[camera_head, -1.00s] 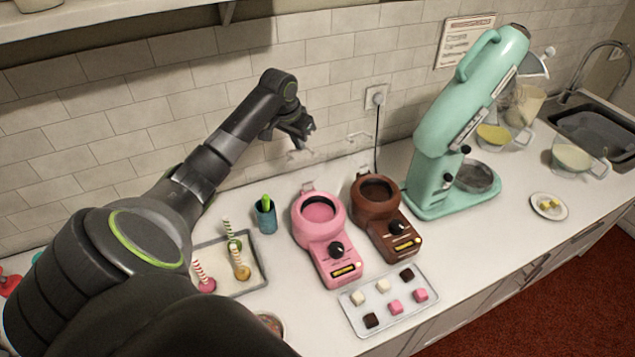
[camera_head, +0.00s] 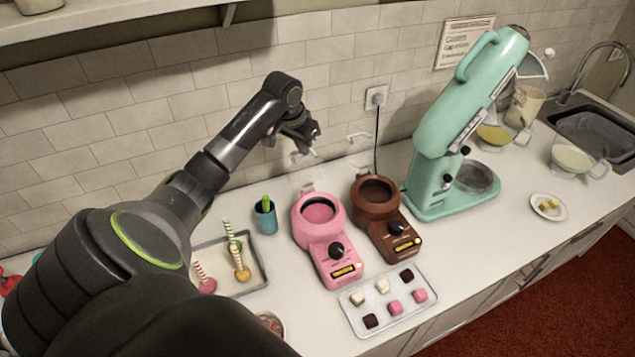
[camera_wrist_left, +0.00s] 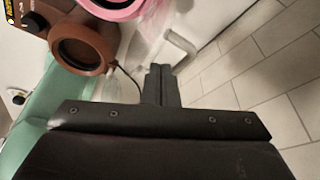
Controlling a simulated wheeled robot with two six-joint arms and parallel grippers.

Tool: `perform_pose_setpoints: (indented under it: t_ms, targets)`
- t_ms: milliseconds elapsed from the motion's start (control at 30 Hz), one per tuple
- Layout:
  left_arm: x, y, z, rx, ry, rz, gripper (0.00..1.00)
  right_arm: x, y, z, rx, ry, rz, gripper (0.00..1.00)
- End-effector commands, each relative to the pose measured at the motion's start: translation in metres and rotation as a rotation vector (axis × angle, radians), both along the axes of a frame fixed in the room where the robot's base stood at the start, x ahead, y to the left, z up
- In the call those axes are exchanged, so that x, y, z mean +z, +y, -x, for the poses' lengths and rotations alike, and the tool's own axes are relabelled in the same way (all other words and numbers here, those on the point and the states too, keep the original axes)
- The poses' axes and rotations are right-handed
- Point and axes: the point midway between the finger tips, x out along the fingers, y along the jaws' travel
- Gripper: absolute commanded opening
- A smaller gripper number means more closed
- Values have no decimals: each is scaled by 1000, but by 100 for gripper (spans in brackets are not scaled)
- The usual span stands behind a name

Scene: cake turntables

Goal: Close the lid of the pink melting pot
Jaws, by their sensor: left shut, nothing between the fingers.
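The pink melting pot (camera_head: 322,246) stands on the counter with its round bowl open at the top. Its lid looks clear and raised at the back of the pot; a pale handle (camera_head: 303,156) shows above the hinge, and the rest is hard to make out. My left gripper (camera_head: 314,138) is shut and empty, above and behind the pot, close to that handle. I cannot tell whether they touch. In the left wrist view the shut fingers (camera_wrist_left: 160,82) are beside a pale bent handle (camera_wrist_left: 182,48), and the pink pot's rim (camera_wrist_left: 112,10) shows at the top. My right gripper is out of view.
A brown melting pot (camera_head: 390,238) stands close on the right, with a similar pale handle behind it. A blue cup (camera_head: 265,219) is on the left, and a tray of sweets (camera_head: 360,323) lies in front. The tiled wall (camera_head: 330,80) is close behind.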

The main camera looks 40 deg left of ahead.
Motion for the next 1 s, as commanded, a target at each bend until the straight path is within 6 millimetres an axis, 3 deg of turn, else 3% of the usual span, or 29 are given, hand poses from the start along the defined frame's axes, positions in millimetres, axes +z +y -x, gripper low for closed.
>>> perform_pose_setpoints:
  t_ms: [1000]
  targets:
    - [-4,-51,26,-3,1,1,0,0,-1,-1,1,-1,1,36]
